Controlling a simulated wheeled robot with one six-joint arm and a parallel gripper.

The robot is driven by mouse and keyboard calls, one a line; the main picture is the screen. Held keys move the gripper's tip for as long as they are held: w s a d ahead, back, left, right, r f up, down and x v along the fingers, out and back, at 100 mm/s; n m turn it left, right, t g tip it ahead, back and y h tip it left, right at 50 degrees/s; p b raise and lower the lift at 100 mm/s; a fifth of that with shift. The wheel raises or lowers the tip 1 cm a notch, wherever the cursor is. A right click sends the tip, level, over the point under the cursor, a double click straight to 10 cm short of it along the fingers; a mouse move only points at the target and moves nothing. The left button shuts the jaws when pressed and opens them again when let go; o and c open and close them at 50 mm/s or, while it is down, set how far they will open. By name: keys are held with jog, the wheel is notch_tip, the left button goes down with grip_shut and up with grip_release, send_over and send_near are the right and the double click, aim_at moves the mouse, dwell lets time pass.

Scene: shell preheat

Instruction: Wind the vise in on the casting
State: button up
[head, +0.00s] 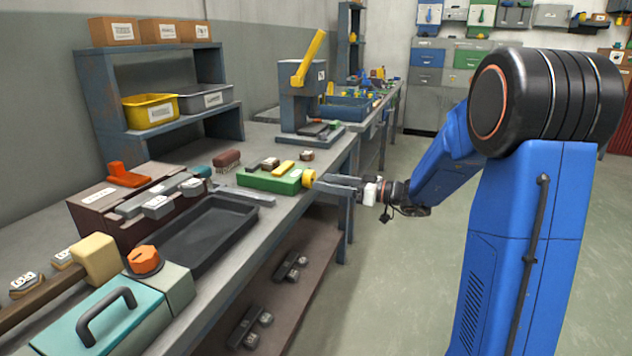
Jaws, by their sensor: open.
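A low green fixture (262,182) sits near the front edge of the bench, with a yellow bar and small dark and grey blocks on top. It may be the vise, but I cannot tell for sure. A round yellow knob (308,178) is on its right end. I cannot tell which piece is the casting. My gripper (322,183) is open, pointing left at the bench's front edge, with its fingers close to the yellow knob. From here I cannot tell whether they touch it or straddle it.
A black tray (206,238) and a dark red box with an orange lever (128,175) stand left of the green fixture. A teal case (90,325) is nearest. A blue-grey press with a yellow lever (308,80) stands beyond. The floor (410,260) beside the bench is clear.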

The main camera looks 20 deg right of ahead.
aim_at(309, 179)
jog(key=shift+x, duration=2.1)
jog(key=c, duration=1)
